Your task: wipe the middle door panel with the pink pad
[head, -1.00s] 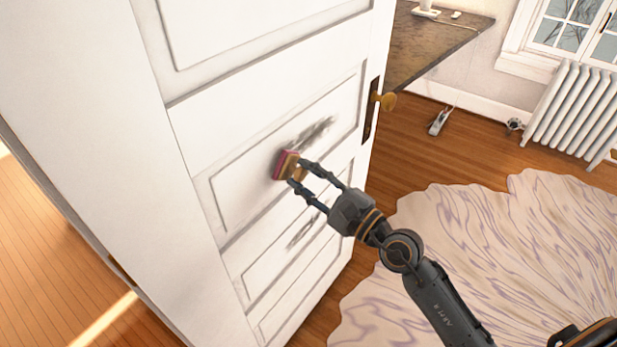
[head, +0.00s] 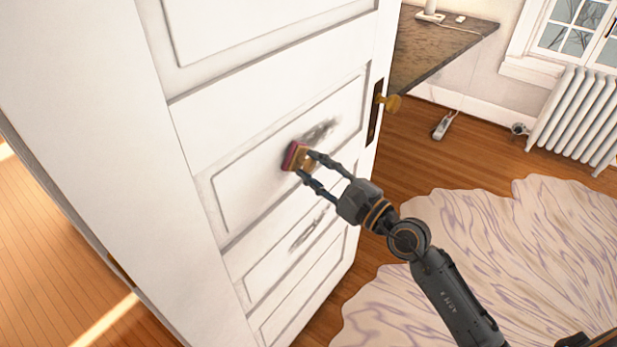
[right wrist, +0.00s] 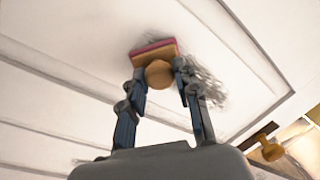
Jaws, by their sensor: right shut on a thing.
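The white door stands open with several recessed panels. The middle door panel (head: 238,190) has a dark grey smudge (head: 322,130) on its right part. My right gripper (head: 304,172) is shut on the handle of the pink pad (head: 291,155), which has a pink face and a tan body. The pad is at the panel, at the left end of the smudge; it appears to touch the surface. In the right wrist view the pink pad (right wrist: 153,48) and its round knob (right wrist: 159,74) sit between the fingers, with smudge marks to the right. My left gripper is not in view.
A brass doorknob (head: 390,102) sticks out at the door's right edge. A dark-topped table (head: 440,50) stands behind the door. A pale rug (head: 490,250) covers the floor at the right, near a radiator (head: 580,115).

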